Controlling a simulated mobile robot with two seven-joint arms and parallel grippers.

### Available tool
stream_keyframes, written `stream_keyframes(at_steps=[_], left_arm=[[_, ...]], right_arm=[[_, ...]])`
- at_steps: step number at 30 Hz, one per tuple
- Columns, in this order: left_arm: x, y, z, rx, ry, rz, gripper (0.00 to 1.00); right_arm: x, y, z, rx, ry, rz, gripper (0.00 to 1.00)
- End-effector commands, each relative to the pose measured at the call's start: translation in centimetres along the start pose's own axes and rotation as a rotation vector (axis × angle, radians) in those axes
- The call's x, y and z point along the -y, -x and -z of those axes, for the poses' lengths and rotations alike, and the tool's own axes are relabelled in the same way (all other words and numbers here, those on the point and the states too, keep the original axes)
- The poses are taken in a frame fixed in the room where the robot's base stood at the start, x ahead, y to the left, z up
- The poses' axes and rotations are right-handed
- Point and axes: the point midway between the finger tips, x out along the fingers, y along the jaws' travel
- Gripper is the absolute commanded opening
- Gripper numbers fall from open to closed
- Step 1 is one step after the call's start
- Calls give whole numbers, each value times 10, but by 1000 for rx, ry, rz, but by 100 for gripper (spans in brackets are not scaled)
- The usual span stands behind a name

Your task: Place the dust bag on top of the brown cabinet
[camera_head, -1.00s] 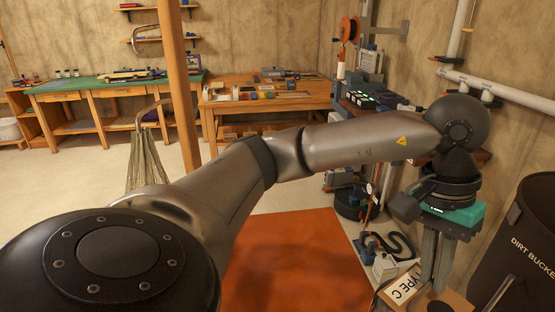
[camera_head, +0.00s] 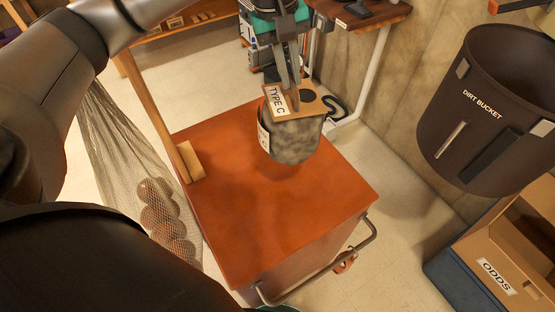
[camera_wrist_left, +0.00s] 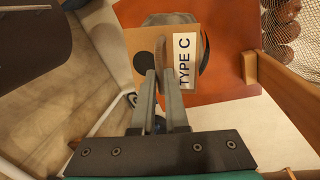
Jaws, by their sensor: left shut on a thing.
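The dust bag (camera_head: 293,140) is a mottled grey pouch with a cardboard collar marked TYPE C. My left gripper (camera_head: 290,97) is shut on the collar and points down from above. The bag hangs over the far right part of the brown cabinet (camera_head: 270,225), whose flat top is orange-brown. A soft shadow lies on the top below the bag, and the bag looks clear of the surface. In the left wrist view the fingers (camera_wrist_left: 157,78) pinch the collar (camera_wrist_left: 190,62) beside its label; most of the pouch is hidden under it. My right gripper is not in view.
A net of brown balls (camera_head: 160,215) hangs at the cabinet's left, near a wooden post (camera_head: 150,95). The cabinet has a front rail handle (camera_head: 325,265). Most of its top is bare.

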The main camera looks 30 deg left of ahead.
Motion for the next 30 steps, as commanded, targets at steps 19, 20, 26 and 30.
stream_keyframes(at_steps=[19, 20, 26, 30], left_arm=[[14, -51, 31, -58, 290, -9, 0], [16, -59, 31, -57, 290, -9, 0], [25, -107, 31, -58, 289, -11, 0], [29, -129, 31, -59, 288, -13, 0]], right_arm=[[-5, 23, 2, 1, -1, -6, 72], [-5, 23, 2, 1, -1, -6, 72], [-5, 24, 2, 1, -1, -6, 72], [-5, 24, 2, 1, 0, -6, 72]])
